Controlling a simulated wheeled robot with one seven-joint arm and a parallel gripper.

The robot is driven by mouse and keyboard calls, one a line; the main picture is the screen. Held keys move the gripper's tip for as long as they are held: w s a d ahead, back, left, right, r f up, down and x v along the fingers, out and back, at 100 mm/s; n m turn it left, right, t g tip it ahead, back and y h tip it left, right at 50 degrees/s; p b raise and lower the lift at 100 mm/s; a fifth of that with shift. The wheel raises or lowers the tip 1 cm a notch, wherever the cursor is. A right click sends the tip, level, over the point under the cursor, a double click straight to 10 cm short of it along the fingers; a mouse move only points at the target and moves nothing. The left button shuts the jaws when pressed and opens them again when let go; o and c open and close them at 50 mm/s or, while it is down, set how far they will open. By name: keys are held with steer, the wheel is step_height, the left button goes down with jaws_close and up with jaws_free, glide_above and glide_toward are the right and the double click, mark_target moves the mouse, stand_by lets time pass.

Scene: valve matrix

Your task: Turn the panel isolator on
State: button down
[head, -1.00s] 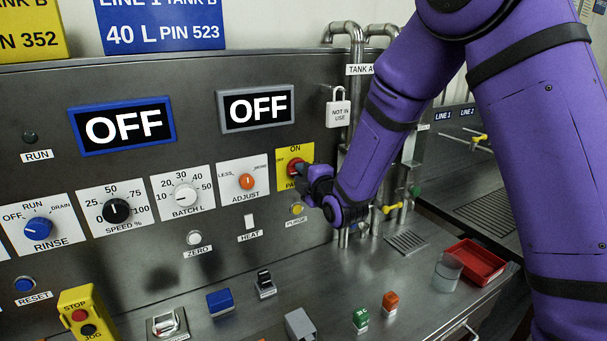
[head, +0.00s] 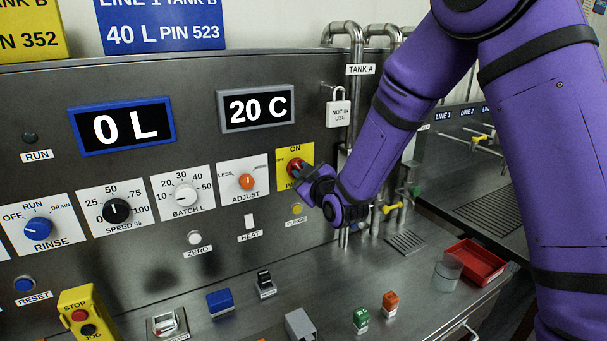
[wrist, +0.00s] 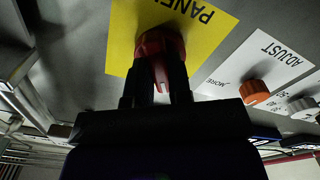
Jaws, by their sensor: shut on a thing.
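The panel isolator is a red rotary knob (head: 294,168) on a yellow plate (head: 283,159) marked ON at the top, on the upright steel panel. In the wrist view the red knob (wrist: 160,45) sits between my fingers, with the yellow plate (wrist: 190,18) behind it. My gripper (head: 307,178) is shut on the knob, and partly hides it in the head view. The left display (head: 122,126) reads 0 L and the right display (head: 256,106) reads 20 C.
The orange ADJUST knob (head: 246,181) is just left of the isolator, and the PURGE button (head: 297,208) is below it. A padlock (head: 338,110) tagged NOT IN USE hangs to the upper right. Pipes run beside my arm. A red tray (head: 474,262) is on the bench.

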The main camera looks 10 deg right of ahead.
steer(key=m, duration=0.6)
steer(key=shift+f+m, duration=0.1)
steer(key=shift+m, duration=0.2)
stand_by(0.4)
steer(key=c, duration=1)
jaws_free()
steer(key=shift+c, duration=0.2)
steer(key=shift+s, duration=0.15)
steer(key=v, duration=1)
steer(key=shift+s+d, duration=0.15)
steer(key=shift+s, duration=0.15)
steer(key=shift+s, duration=0.1)
